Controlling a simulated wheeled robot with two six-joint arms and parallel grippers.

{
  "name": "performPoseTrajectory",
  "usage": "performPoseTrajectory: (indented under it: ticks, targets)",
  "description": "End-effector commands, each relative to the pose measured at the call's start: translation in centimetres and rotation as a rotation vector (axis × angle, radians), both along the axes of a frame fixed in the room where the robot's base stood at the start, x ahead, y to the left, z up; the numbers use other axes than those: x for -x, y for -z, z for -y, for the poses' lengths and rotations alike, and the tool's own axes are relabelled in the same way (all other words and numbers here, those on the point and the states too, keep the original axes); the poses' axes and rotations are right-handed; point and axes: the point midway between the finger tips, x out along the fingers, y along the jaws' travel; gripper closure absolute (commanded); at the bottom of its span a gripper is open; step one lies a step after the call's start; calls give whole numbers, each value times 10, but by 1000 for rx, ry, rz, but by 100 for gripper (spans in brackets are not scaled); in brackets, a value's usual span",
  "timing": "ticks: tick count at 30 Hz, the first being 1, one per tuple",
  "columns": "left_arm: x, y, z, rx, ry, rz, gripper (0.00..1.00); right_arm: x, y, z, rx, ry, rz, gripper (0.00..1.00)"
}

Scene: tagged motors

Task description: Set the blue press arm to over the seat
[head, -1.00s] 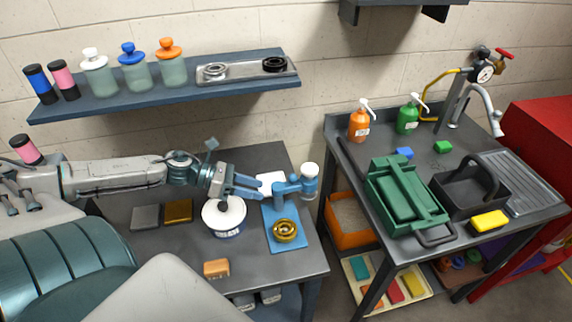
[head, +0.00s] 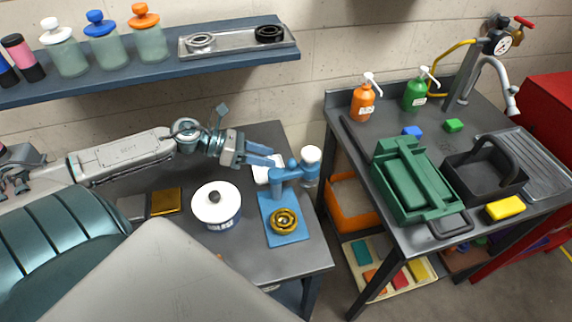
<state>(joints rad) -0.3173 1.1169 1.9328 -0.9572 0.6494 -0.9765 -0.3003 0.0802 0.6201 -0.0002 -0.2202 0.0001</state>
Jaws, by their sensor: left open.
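The blue press (head: 268,208) stands on the dark bench, with a gold ring-shaped part (head: 284,220) on its seat near the front. The arm points off to the side, not over the seat. My left gripper (head: 277,156) is open and empty, its fingers pointing right, just behind and left of the press arm. I cannot tell whether a finger touches it. My right gripper is not in view.
A white lidded pot (head: 217,204) stands left of the press. A gold block (head: 166,201) and a grey block (head: 132,207) lie farther left. A wall shelf (head: 150,72) with jars hangs behind. The sink bench (head: 440,235) stands to the right across a gap.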

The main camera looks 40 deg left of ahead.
Motion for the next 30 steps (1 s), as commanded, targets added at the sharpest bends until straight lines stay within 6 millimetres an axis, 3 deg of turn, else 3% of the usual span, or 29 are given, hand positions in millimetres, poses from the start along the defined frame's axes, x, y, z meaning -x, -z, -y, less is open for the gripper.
performPoseTrajectory:
  ticks: [2,18,30]
  targets:
    - [-6,4,7,3,-4,4,55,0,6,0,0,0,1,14]
    - [-30,18,40,1,-4,1,55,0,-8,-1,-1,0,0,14]
    - [-33,22,47,-2,-3,-1,55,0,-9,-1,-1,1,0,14]
